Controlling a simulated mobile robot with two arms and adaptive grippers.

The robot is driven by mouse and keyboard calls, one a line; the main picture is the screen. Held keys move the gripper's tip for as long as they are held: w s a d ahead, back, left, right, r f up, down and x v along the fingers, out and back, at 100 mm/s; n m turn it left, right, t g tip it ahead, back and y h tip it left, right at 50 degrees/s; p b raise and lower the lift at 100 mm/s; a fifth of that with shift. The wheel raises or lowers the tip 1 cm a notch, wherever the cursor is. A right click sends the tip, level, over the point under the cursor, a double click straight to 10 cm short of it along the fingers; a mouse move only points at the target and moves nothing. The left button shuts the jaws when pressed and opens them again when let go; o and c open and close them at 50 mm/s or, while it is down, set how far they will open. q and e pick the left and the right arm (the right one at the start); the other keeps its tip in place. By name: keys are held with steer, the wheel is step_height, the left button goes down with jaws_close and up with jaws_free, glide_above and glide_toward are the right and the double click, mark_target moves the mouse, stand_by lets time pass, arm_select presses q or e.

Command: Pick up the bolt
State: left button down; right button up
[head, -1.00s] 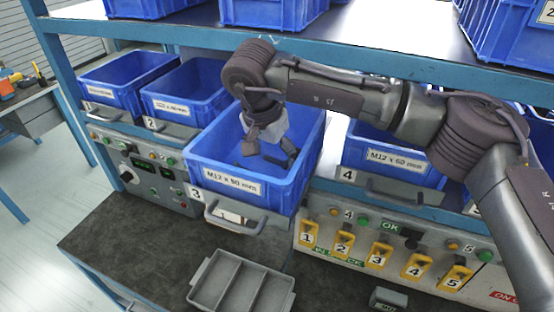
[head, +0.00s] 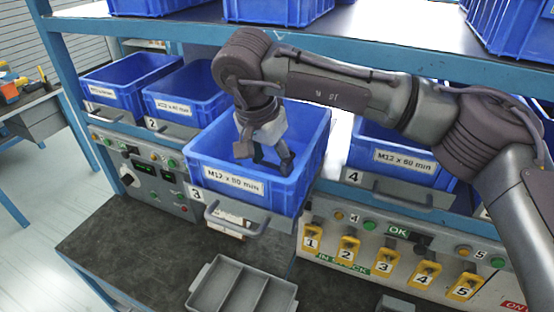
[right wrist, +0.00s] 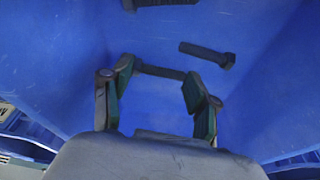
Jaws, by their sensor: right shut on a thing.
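My right gripper (head: 265,160) reaches down into the blue bin number 3 (head: 237,182), whose label appears to read M12 x 80 mm. In the right wrist view its two fingers (right wrist: 157,80) stand apart with a dark bolt (right wrist: 160,71) spanning between their tips. The gripper is shut on this bolt, which lies crosswise close to the blue bin floor; whether it is clear of the floor I cannot tell. In the head view the bolt is hidden by the fingers and bin wall. My left gripper is in neither view.
Another dark bolt (right wrist: 208,55) lies right of the held one, and a further one (right wrist: 160,3) at the top edge. Bin walls surround the gripper. The shelf (head: 330,45) runs above the arm. A grey divided tray (head: 243,287) stands on the bench in front.

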steer(key=w+d+b+v, duration=0.1)
steer(key=d+v, duration=0.1)
steer(key=v, duration=1.1)
steer(key=shift+w+a+r+b, duration=0.35)
steer(key=shift+r, duration=0.25)
